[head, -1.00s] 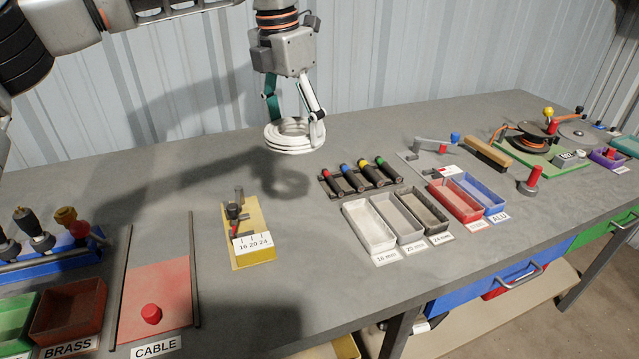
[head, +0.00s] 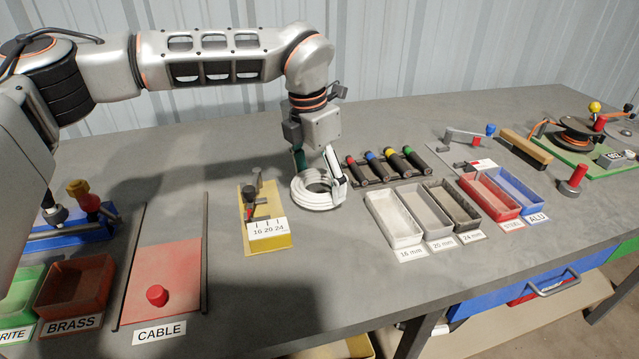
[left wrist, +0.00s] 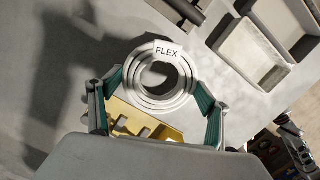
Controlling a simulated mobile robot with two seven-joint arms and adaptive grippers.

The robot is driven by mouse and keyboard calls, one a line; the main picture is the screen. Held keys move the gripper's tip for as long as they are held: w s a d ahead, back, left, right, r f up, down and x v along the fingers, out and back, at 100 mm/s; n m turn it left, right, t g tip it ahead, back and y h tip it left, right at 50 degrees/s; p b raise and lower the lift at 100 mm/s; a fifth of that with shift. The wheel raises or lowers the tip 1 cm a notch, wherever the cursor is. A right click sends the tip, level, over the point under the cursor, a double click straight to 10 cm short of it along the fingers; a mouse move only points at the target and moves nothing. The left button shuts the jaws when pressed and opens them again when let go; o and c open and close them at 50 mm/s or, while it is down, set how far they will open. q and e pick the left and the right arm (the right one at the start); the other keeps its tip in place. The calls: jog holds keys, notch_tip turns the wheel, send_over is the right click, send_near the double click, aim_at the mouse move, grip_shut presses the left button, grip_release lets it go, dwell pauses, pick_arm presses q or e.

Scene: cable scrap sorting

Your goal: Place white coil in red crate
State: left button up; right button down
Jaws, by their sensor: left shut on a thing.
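The white coil (head: 318,204) is a stack of pale rings, right of the yellow gauge block. It also shows in the left wrist view with a FLEX tag (left wrist: 167,52). My left gripper (head: 322,178) is shut on the coil, its green-padded fingers on either side of it. The coil hangs low over the grey table; I cannot tell whether it touches. No larger crate that is clearly the red crate shows; a small red tray (head: 489,196) labelled STEEL stands to the right. My right gripper is not in view.
The yellow gauge block (head: 266,241) stands just left of the coil. Grey trays (head: 393,219) and a rack of coloured-tipped tools (head: 385,168) are close on its right. A reddish BRASS bin (head: 75,285) is at the left. The table in front of the coil is clear.

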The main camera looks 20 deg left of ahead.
pick_arm(q)
jog(key=shift+f, duration=0.6)
jog(key=shift+r, duration=0.15)
jog(key=o, duration=1.2)
jog(key=shift+o, duration=0.2)
